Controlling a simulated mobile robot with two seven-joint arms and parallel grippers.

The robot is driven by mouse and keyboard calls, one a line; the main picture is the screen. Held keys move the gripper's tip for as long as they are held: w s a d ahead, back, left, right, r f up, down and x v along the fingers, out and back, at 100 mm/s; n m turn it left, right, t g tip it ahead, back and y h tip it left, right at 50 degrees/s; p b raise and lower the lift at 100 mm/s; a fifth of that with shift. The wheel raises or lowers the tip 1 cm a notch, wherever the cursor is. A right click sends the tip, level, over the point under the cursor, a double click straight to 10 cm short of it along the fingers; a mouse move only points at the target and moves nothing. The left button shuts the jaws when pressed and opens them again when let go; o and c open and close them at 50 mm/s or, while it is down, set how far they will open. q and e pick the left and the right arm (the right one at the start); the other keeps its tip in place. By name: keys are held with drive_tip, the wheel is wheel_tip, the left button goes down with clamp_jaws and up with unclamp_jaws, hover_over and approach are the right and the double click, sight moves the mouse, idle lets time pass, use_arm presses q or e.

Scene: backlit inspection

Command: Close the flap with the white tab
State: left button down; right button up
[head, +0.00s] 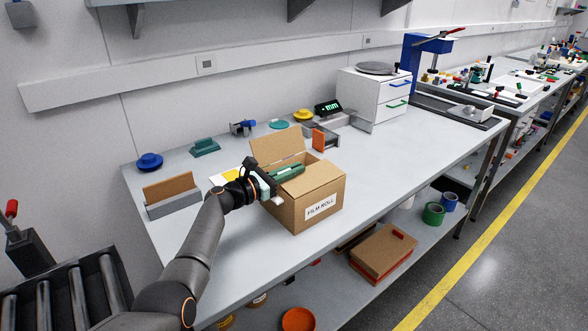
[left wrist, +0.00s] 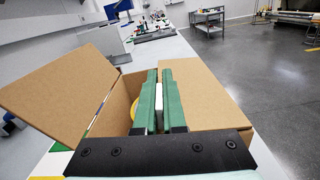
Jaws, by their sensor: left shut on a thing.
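A brown cardboard box (head: 293,214) labelled "FILM ROLL" stands on the bench. Its back flap (head: 277,147) stands up, and this raised flap is at the left in the left wrist view (left wrist: 62,92). Another flap (head: 318,176) lies about flat over the right part, also at the right in the left wrist view (left wrist: 205,95). My left gripper (head: 297,170) reaches over the box opening from its left side. Its green fingers are shut on a narrow white piece, seemingly the white tab (left wrist: 159,100). Which flap the tab joins is hidden. My right gripper is not in view.
A grey holder with a brown card (head: 170,190) stands left of the box. An orange-brown block (head: 325,139), a scale display (head: 328,107) and a white drawer unit (head: 372,98) stand behind and right. The bench front right of the box is clear.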

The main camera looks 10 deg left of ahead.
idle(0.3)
use_arm(q)
drive_tip(key=c, duration=1)
unclamp_jaws()
drive_tip(key=shift+s+a+p, duration=0.35)
drive_tip(key=shift+s+a, duration=0.05)
drive_tip(key=shift+s, duration=0.05)
drive_tip(key=p+v, duration=0.1)
drive_tip(key=v, duration=1)
drive_tip(key=shift+s+p, duration=0.2)
drive_tip(key=shift+p, duration=0.1)
